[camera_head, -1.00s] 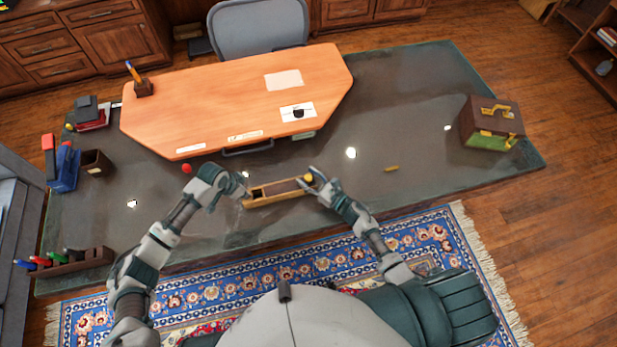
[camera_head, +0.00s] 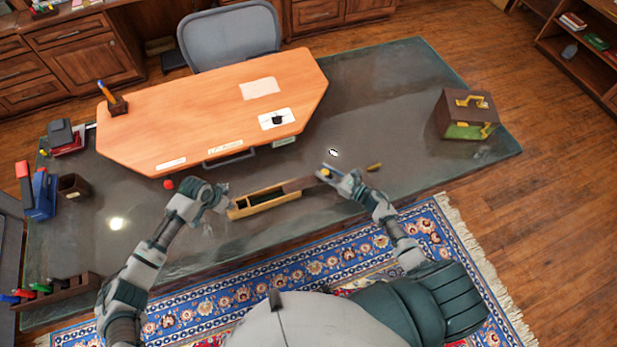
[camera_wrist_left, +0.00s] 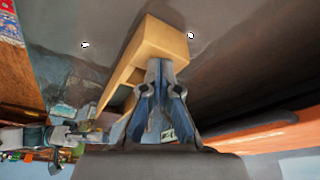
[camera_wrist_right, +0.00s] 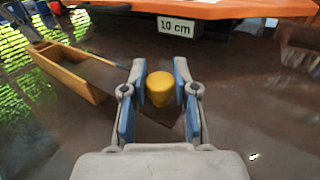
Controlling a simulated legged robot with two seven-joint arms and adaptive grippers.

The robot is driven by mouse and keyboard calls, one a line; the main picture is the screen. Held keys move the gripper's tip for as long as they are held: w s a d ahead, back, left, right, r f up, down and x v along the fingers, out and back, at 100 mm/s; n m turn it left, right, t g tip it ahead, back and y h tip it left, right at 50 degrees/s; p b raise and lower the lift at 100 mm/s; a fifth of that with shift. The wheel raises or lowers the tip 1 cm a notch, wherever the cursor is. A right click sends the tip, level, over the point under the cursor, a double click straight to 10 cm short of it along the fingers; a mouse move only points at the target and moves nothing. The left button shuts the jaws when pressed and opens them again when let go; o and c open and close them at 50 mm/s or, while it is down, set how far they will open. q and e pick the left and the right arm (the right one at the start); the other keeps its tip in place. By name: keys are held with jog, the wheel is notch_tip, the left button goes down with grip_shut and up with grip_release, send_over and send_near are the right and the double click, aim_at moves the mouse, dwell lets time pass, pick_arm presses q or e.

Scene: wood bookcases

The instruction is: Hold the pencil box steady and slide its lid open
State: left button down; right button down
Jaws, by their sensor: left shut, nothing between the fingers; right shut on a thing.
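The wooden pencil box (camera_head: 262,203) lies on the dark desk top. Its long interior is exposed, and its dark lid (camera_head: 300,184) sticks out past the right end. My right gripper (camera_head: 329,173) is shut on the lid's yellow knob, which shows between the fingers in the right wrist view (camera_wrist_right: 160,90). My left gripper (camera_head: 227,194) is shut and empty at the box's left end. In the left wrist view its fingers (camera_wrist_left: 160,95) lie against or just beside the box's end (camera_wrist_left: 155,40); contact is unclear.
An orange desk panel (camera_head: 215,110) lies behind the box. A small yellow piece (camera_head: 374,167) lies right of my right gripper, and a red ball (camera_head: 169,184) lies near my left arm. A brown case (camera_head: 466,115) stands far right. The desk between is clear.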

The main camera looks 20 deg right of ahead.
pick_arm(q)
jog(key=shift+s+a+f, duration=0.1)
jog(key=shift+s+f, duration=0.15)
jog(key=shift+f, duration=0.15)
pick_arm(e)
jog(key=shift+d, duration=0.45)
jog(key=c, duration=0.8)
grip_release()
jog(key=shift+c, duration=0.2)
jog(key=shift+s+f, duration=0.1)
jog(key=v, duration=1.2)
pick_arm(q)
jog(key=shift+r, duration=0.1)
